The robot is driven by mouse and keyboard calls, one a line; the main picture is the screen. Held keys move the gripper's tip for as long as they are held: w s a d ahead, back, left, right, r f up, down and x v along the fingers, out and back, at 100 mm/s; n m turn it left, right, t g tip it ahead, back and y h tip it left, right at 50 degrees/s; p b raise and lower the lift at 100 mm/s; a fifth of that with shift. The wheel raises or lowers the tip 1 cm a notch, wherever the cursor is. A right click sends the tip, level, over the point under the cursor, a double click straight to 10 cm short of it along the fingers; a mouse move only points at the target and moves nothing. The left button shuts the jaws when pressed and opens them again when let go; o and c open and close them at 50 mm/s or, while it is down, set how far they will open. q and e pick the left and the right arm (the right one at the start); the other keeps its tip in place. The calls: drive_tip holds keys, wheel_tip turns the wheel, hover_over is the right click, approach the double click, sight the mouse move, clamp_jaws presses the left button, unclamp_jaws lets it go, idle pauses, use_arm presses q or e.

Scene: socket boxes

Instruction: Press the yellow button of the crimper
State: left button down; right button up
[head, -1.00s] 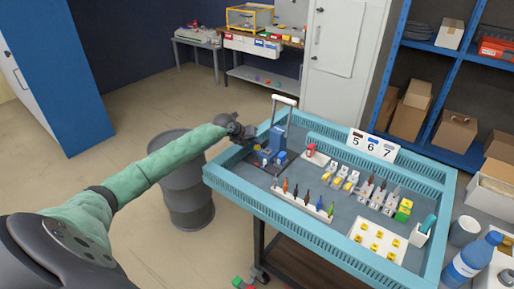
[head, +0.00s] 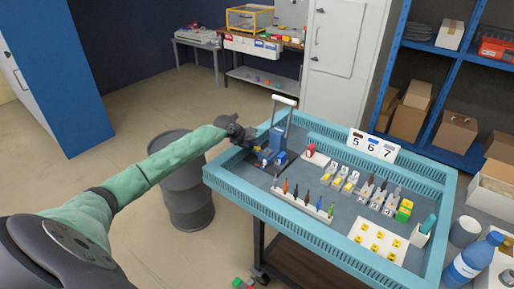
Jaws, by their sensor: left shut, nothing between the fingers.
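The crimper (head: 277,142) is a blue device with a tall white-topped lever, standing at the far left corner of the light blue tray (head: 328,226). Small blue, red and yellow parts sit at its base. I cannot make out the yellow button clearly at this size. My left gripper (head: 254,146) is dark grey, shut and empty. It reaches over the tray's left rim, just left of the crimper and above its base. Whether it touches anything there cannot be told. My right gripper is not in view.
A rack of screwdrivers (head: 302,203), connector blocks (head: 347,177) and a white plate with yellow pieces (head: 378,240) occupy the tray. A 5-6-7 sign (head: 373,146) stands at the back rim. A barrel (head: 186,185) stands below my left arm.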

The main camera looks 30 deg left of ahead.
sight(255, 148)
use_arm(q)
drive_tip(key=shift+f, duration=0.25)
drive_tip(key=shift+r, duration=0.2)
idle(0.5)
drive_tip(key=shift+r+p, duration=0.35)
drive_tip(key=shift+r, duration=0.45)
drive_tip(key=shift+r+p, duration=1.1)
drive_tip(key=shift+r, duration=1.45)
drive_tip(key=shift+f, duration=0.15)
